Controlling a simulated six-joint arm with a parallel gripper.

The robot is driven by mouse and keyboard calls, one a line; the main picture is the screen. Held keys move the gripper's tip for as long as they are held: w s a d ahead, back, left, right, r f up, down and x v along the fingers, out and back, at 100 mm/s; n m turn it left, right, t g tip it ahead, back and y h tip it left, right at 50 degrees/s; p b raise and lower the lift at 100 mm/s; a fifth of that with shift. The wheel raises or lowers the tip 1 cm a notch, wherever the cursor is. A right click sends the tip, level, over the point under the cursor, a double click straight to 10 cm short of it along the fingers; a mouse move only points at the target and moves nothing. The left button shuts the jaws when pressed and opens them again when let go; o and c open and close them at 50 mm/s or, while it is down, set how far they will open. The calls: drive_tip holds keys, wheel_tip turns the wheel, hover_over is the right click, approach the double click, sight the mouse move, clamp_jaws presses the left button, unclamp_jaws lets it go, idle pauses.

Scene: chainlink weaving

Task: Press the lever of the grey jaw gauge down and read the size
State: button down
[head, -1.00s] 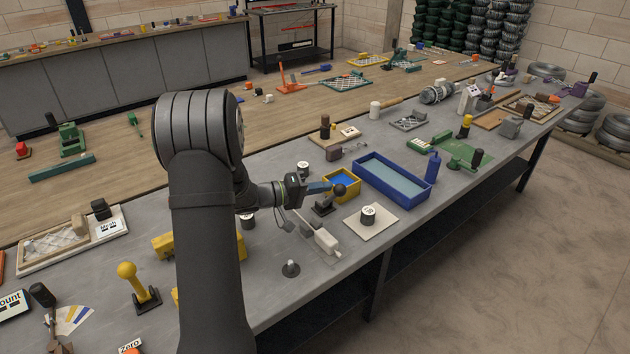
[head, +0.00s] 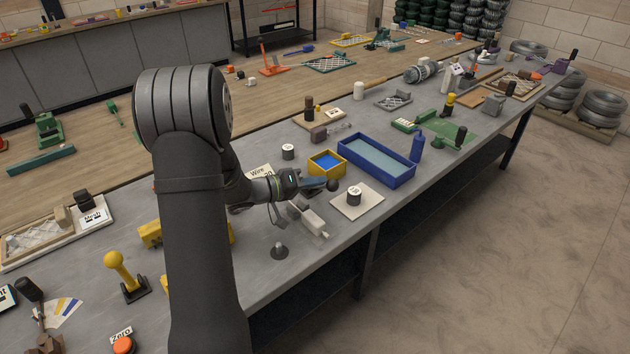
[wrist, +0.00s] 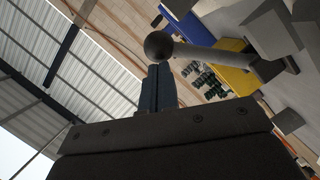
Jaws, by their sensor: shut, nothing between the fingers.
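The grey jaw gauge (head: 311,220) sits on the bench. Its lever ends in a dark ball (head: 333,185). My gripper (head: 325,184) is shut and empty, with its blue-grey fingers at the ball. In the wrist view the shut fingertips (wrist: 158,68) are right by the ball (wrist: 158,46); I cannot tell whether they touch. The lever's grey rod (wrist: 225,60) runs right from the ball to a grey mount. My gripper hides part of the gauge in the head view. No size reading is legible.
A yellow tray with a blue inside (head: 313,166) and a long blue tray (head: 408,178) stand behind. A labelled dark spool (head: 354,196) on a pale plate (head: 372,204) is to the right.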

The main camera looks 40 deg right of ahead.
drive_tip(key=shift+s, duration=0.1)
drive_tip(key=s+d+r, duration=0.2)
drive_tip(key=s+r, duration=0.9)
drive_tip(key=shift+s, duration=0.2)
idle(0.3)
drive_tip(key=w+a+f, duration=0.2)
drive_tip(key=w+f, duration=0.9)
drive_tip(key=shift+w, duration=0.25)
